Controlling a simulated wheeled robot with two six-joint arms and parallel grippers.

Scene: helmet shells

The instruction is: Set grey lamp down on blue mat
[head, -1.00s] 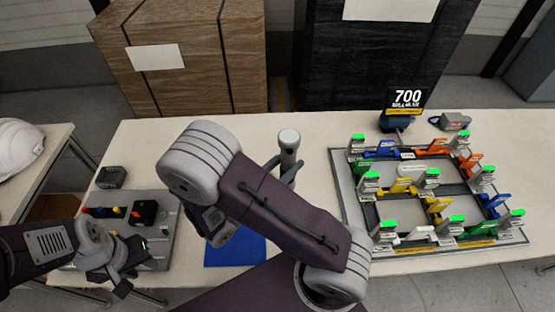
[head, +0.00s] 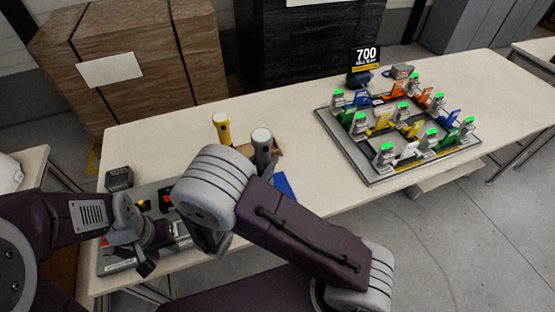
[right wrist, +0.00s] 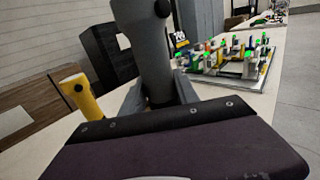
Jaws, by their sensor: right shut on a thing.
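The grey lamp (head: 262,146) is a dark grey cylinder with a pale top, upright in the head view behind my right arm. In the right wrist view the lamp (right wrist: 146,50) stands between the two fingers of my right gripper (right wrist: 158,92), which is shut on it. Its lower end is hidden, so I cannot tell whether it touches anything below.
A yellow lamp (head: 222,128) stands left of the grey one. A grey panel with buttons (head: 112,258) lies at the table's left front. A board with several coloured clips (head: 376,176) and a 700 sign (head: 367,60) are to the right. Bare tabletop (head: 300,150) lies between.

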